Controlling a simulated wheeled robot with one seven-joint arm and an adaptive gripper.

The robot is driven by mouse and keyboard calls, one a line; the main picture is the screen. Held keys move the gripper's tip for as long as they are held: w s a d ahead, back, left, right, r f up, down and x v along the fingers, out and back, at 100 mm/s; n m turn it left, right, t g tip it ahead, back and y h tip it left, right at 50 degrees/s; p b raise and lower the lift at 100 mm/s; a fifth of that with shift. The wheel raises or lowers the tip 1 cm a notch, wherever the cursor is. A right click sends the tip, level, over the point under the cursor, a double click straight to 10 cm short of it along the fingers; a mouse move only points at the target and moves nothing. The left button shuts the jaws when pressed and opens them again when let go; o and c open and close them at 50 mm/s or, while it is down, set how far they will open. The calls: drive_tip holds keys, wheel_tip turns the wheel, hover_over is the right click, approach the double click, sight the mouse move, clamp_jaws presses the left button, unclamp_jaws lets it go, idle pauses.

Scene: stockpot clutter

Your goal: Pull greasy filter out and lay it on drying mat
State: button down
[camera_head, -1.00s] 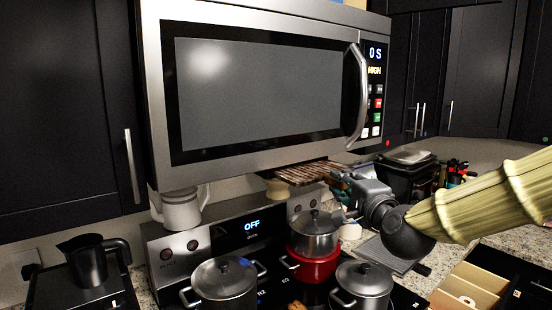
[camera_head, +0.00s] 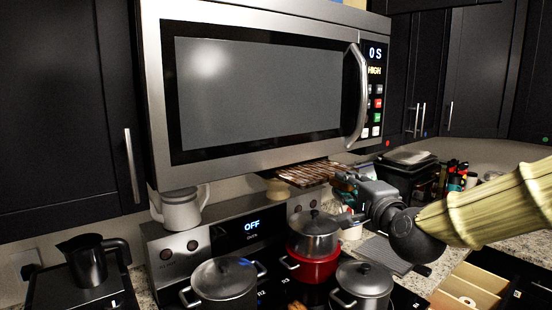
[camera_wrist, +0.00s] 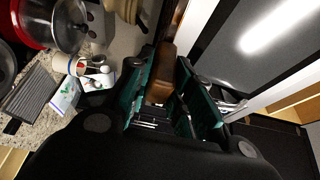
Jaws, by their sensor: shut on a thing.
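The greasy filter (camera_head: 308,173) is a brown, slatted panel under the microwave's bottom edge, sticking out toward the right. My gripper (camera_head: 346,182) is at its right end, just below the microwave's lower right corner. In the wrist view, the teal fingers of my gripper (camera_wrist: 176,100) are shut on the filter's brown end (camera_wrist: 163,72). The rest of the filter is largely hidden there. The drying mat (camera_head: 393,255) is a grey ribbed rectangle on the counter right of the stove, below my gripper; it also shows in the wrist view (camera_wrist: 33,97).
The microwave (camera_head: 260,90) hangs directly above the filter. A steel pot (camera_head: 314,235) on a red pot (camera_head: 312,268) stands below, with more pots (camera_head: 364,280) in front. A black bin (camera_head: 408,175) stands behind my gripper. An open drawer (camera_head: 470,287) is at lower right.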

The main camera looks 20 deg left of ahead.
drive_tip(key=s+d, duration=0.6)
drive_tip(key=d, duration=0.4)
drive_tip(key=shift+s+b, duration=0.3)
drive_tip(key=shift+b, duration=0.15)
idle(6.5)
